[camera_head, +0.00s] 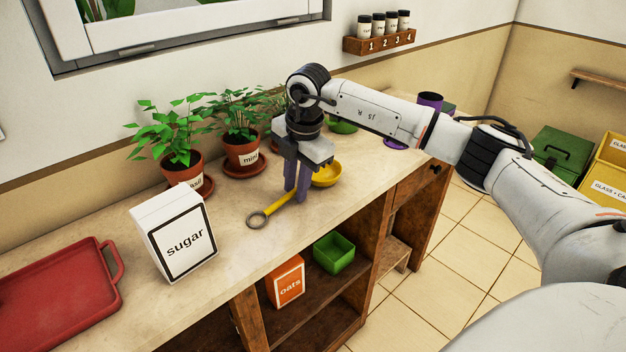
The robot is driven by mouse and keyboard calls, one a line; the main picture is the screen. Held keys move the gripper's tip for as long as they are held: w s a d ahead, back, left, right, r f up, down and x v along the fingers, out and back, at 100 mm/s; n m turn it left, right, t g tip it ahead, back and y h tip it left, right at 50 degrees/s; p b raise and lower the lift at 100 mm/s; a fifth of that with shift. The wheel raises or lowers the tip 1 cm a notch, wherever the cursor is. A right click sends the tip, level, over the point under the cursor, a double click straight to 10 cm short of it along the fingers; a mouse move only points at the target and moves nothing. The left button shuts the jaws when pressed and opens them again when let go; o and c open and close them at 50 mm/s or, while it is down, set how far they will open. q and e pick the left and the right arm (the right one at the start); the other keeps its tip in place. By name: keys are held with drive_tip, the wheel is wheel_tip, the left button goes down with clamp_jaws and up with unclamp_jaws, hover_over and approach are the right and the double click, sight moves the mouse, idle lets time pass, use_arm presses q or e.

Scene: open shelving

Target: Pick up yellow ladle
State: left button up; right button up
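The yellow ladle (278,205) lies on the wooden counter, with a grey ring at the near end of its handle. A yellow bowl shape (327,174) shows just beyond the gripper; it seems to be the ladle's head, but the join is hidden. My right gripper (297,194) points down at the handle, its two purple fingers close together at the handle's upper part. I cannot tell whether they are closed on it. My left gripper is out of view.
A white sugar box (182,236) and a red tray (62,293) stand to the left on the counter (225,270). Potted basil (183,170) and mint (240,152) stand behind the gripper. A green bowl (343,127) is beyond it. Orange oats box (286,281) and green bin (334,253) sit on the shelf below.

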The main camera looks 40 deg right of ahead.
clamp_jaws()
